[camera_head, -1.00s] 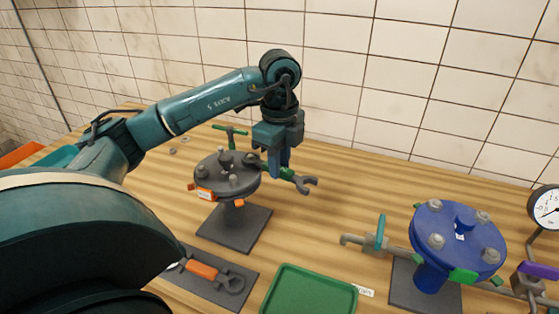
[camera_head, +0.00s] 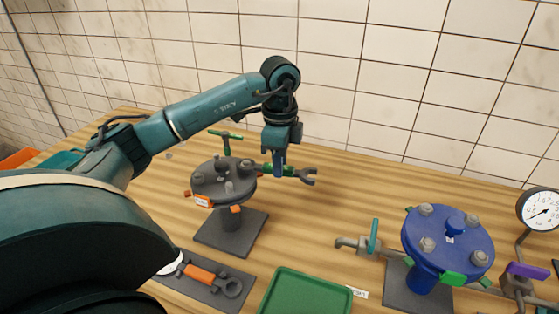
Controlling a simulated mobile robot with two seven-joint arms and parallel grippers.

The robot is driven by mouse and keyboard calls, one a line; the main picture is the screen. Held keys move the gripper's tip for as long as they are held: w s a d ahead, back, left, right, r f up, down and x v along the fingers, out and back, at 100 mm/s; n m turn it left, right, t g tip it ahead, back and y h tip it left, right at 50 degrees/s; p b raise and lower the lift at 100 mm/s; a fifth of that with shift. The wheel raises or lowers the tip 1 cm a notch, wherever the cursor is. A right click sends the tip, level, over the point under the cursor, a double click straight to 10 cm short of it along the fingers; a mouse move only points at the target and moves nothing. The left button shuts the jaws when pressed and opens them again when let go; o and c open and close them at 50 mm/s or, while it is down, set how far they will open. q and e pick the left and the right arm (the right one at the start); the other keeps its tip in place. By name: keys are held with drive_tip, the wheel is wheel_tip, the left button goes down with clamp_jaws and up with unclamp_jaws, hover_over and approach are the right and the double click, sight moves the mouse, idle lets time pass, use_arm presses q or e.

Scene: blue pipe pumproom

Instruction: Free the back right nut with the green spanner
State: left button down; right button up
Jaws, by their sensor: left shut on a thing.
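The dark grey flange (camera_head: 210,190) stands on a square base plate left of centre, with several nuts on its top. The back right nut (camera_head: 246,165) is at its right rim, by my left gripper. My left gripper (camera_head: 280,168) points down and is shut on the green spanner (camera_head: 291,171). The spanner lies about level, its grey open jaw (camera_head: 308,176) pointing right, away from the flange. Its other end reaches the back right nut; whether it fits around it I cannot tell. My right gripper is not in view.
An orange-handled spanner (camera_head: 203,275) lies on a dark mat in front. A green tray (camera_head: 305,293) is at the front middle. A blue flange (camera_head: 447,258) with valves and a gauge (camera_head: 540,211) stands at the right. The table behind it, towards the tiled wall, is clear.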

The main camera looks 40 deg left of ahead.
use_arm(q)
drive_tip(key=shift+r, duration=0.4)
drive_tip(key=shift+r, duration=1.7)
